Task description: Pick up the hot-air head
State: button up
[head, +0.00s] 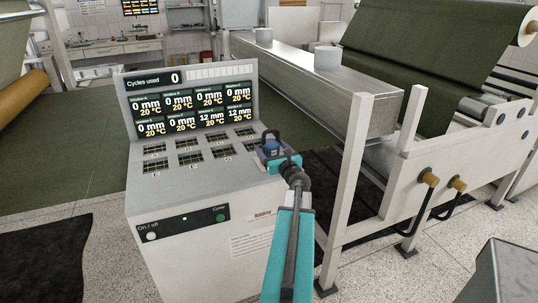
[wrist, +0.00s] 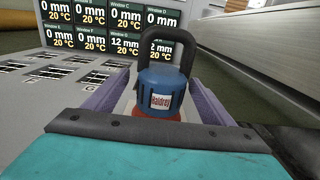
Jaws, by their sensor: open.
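The hot-air head (wrist: 162,92) is a blue body with a dark arched handle, a white label and a red base. In the head view the hot-air head (head: 272,147) shows small and partly hidden by my wrist. My gripper (head: 276,158) is right at it, over the right end of the machine's top.
The white machine (head: 190,185) has a display panel (head: 190,103) and several grilled windows on its sloped top. To the right stand a metal beam (head: 320,78) on white legs and a green fabric roll (head: 430,60). Open floor (head: 100,235) lies to the left.

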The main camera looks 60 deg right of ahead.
aim_at(267, 142)
jog(key=shift+d, duration=0.1)
jog(key=shift+f+p+x, duration=0.15)
jog(key=shift+p+x, duration=0.3)
jog(key=shift+x, duration=0.8)
jog(key=shift+f+p+x, duration=0.1)
jog(key=shift+p+x, duration=0.35)
jog(key=shift+x, duration=0.85)
jog(key=shift+c, duration=0.3)
jog(key=shift+r, duration=0.1)
grip_shut()
jog(key=shift+r, duration=0.15)
jog(key=shift+r, duration=1.4)
jog(key=shift+s+r+b, duration=0.2)
jog(key=shift+s+b, duration=0.1)
jog(key=s+a+r+b, duration=0.1)
jog(key=s+a, duration=0.3)
jog(key=s, duration=1.1)
jog(key=shift+a+r+b, duration=0.2)
jog(key=shift+r+b, duration=0.05)
jog(key=shift+b, duration=0.6)
jog(key=shift+w, duration=0.1)
